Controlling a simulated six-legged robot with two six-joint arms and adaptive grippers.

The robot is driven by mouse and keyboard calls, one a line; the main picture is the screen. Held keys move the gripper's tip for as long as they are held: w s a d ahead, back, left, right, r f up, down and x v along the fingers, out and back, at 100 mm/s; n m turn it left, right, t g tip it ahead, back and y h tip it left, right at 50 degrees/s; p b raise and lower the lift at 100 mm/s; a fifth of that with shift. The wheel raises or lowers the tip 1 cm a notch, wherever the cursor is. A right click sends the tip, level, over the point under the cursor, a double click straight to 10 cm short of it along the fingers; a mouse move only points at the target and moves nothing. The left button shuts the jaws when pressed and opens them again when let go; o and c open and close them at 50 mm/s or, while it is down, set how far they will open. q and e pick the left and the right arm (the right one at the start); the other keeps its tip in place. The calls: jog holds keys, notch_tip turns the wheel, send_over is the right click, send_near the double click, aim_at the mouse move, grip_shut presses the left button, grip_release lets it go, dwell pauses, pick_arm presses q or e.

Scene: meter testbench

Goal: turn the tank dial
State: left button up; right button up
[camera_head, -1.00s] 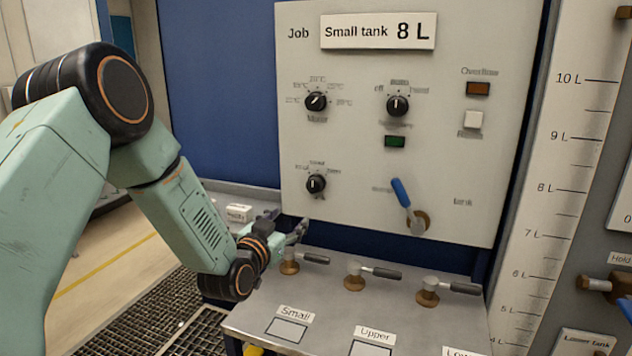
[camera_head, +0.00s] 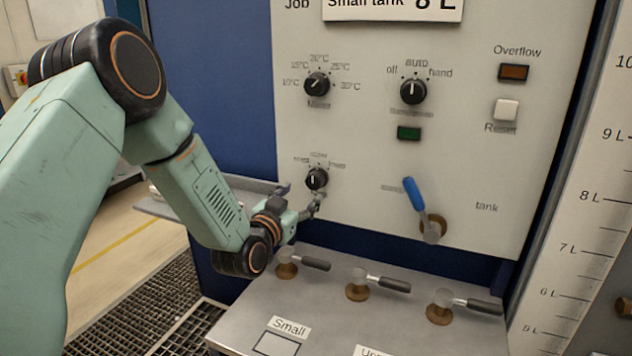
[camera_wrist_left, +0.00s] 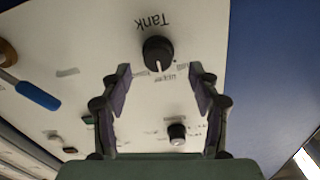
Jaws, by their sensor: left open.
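The tank dial (camera_head: 316,179) is a black round knob with a white pointer line, at the lower left of the pale panel. In the left wrist view the tank dial (camera_wrist_left: 158,52) shows inverted, with the word Tank beside it. My left gripper (camera_head: 302,196) is just below and left of the dial in the head view. In the left wrist view my left gripper (camera_wrist_left: 160,82) is open and empty, with the dial seen beyond and between its fingertips. No contact with the dial shows. My right gripper is not in view.
Above sits another black dial (camera_head: 318,85), with an off/auto/hand dial (camera_head: 413,90) to its right. A blue-handled lever (camera_head: 415,195) is further right. Several small valves, one nearest the gripper (camera_head: 287,268), stand on the ledge below.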

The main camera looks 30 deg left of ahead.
aim_at(313, 182)
pick_arm(q)
jog(key=shift+w+d+r, duration=0.4)
jog(key=shift+d+r, duration=0.05)
jog(key=shift+r, duration=0.2)
jog(key=w, duration=0.3)
jog(key=w+a+f, duration=0.1)
jog(key=w, duration=0.1)
jog(key=shift+w, duration=0.45)
jog(key=shift+s+d+r, duration=0.25)
jog(key=shift+r, duration=0.25)
jog(key=shift+w+a+f, duration=0.2)
jog(key=shift+w+f, duration=0.05)
jog(key=shift+w, duration=0.05)
jog(key=shift+w+f, duration=0.2)
jog(key=shift+w, duration=0.05)
jog(key=c, duration=0.3)
jog(key=shift+s+d+r, duration=0.1)
jog(key=shift+s+r, duration=0.2)
jog(key=shift+s, duration=0.05)
jog(key=c, duration=0.9)
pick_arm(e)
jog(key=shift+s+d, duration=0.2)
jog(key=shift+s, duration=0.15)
